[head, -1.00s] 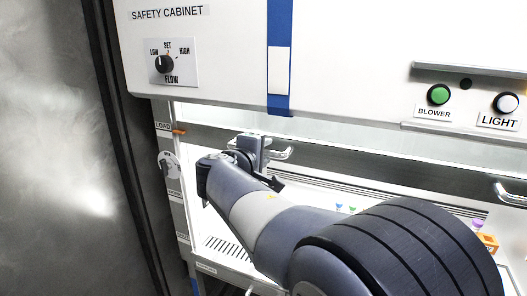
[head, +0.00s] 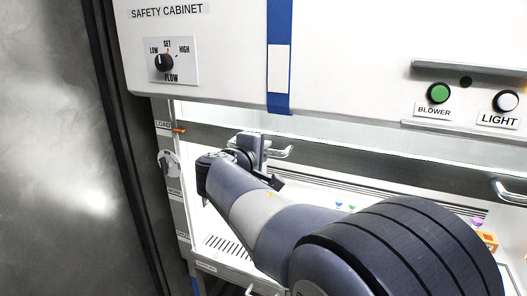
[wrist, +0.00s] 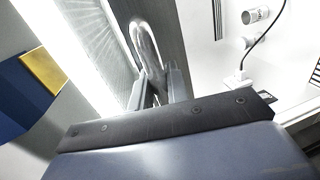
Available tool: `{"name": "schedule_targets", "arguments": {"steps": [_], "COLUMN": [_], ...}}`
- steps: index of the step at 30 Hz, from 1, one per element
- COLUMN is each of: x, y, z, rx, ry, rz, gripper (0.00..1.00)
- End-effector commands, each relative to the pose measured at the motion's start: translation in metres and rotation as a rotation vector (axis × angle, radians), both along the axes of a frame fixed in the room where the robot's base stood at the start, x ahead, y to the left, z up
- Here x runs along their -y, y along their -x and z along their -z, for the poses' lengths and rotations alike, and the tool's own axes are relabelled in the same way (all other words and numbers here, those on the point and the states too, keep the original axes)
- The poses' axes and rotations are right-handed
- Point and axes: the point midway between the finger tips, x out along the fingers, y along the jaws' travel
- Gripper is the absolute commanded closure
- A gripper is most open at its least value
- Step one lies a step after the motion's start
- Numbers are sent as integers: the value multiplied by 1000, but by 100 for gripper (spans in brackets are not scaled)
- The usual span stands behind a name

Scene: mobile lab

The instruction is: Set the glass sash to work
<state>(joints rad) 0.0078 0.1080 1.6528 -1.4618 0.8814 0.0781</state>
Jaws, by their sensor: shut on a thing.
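The sash's dark metal rail (head: 400,168) crosses the safety cabinet front below the white panel. It has a left handle (head: 282,153) and a right handle (head: 510,194). My gripper (head: 262,150) is at the left handle. In the wrist view, my gripper's fingers (wrist: 158,86) are closed around the pale looped handle (wrist: 147,45). An orange pointer (head: 179,130) sits at the rail's left end, beside the LOAD label (head: 163,126). Lower labels on the left post are too small to read or partly covered.
A FLOW knob (head: 164,63), green BLOWER button (head: 438,93) and white LIGHT button (head: 506,101) are on the upper panel. Tubes (head: 345,206) and an orange rack (head: 488,240) stand inside the cabinet. A grey metal wall (head: 50,150) is close on the left.

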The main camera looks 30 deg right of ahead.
Motion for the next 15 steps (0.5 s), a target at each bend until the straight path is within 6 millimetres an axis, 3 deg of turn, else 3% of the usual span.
{"name": "schedule_targets", "arguments": {"steps": [8,15], "x": [0,0], "y": [0,0], "z": [15,43], "rx": [-2,-4], "ry": [-2,-3], "rz": [1,1], "gripper": [100,100]}}
